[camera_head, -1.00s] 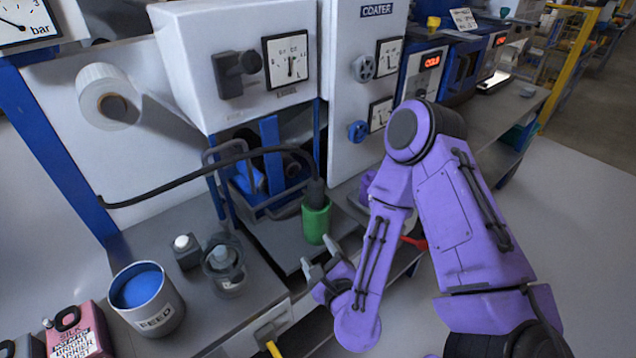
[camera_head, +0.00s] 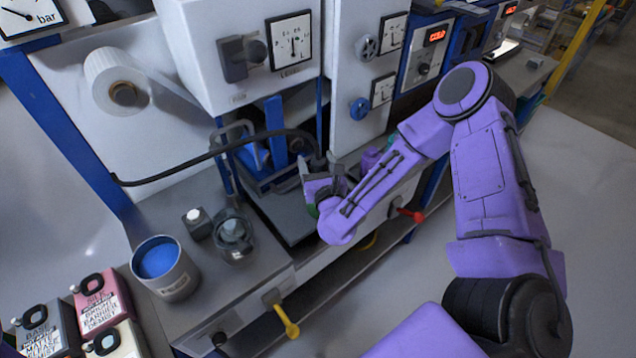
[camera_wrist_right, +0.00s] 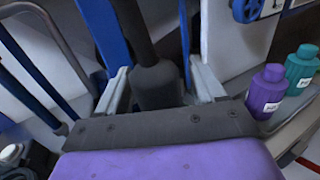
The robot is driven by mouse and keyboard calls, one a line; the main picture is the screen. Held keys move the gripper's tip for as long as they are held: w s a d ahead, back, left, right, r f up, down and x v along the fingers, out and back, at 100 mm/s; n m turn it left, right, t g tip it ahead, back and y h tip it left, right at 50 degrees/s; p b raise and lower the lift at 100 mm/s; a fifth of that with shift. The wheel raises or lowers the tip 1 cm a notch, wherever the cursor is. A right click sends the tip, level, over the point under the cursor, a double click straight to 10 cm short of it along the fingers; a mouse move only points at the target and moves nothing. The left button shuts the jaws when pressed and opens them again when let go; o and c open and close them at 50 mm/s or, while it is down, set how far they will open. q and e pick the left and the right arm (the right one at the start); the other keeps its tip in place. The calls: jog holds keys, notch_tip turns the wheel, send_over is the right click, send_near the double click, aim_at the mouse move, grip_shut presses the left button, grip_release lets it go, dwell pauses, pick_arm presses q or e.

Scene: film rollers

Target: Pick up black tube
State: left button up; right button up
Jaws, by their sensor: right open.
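The black tube (camera_head: 205,157) arcs from the left across the front of the machine to my right gripper (camera_head: 322,170). In the right wrist view the tube comes down to a thick dark end (camera_wrist_right: 156,84). That end stands between the two fingers of the right gripper (camera_wrist_right: 160,88), which are open with a gap showing on each side. In the head view the gripper and forearm hide the tube's lower end and nearly all of the green container under it. My left gripper is not in view.
A purple bottle (camera_wrist_right: 267,90) and a teal bottle (camera_wrist_right: 301,70) stand close to the right of the gripper. A blue-topped feed can (camera_head: 168,270), a glass jar (camera_head: 233,238) and a small black bottle (camera_head: 197,224) stand on the left bench. Blue frame posts (camera_wrist_right: 103,30) rise behind the tube.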

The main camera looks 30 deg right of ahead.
jog(key=c, duration=1.1)
jog(key=shift+o, duration=0.2)
notch_tip(320, 180, up, 33)
jog(key=p, duration=0.6)
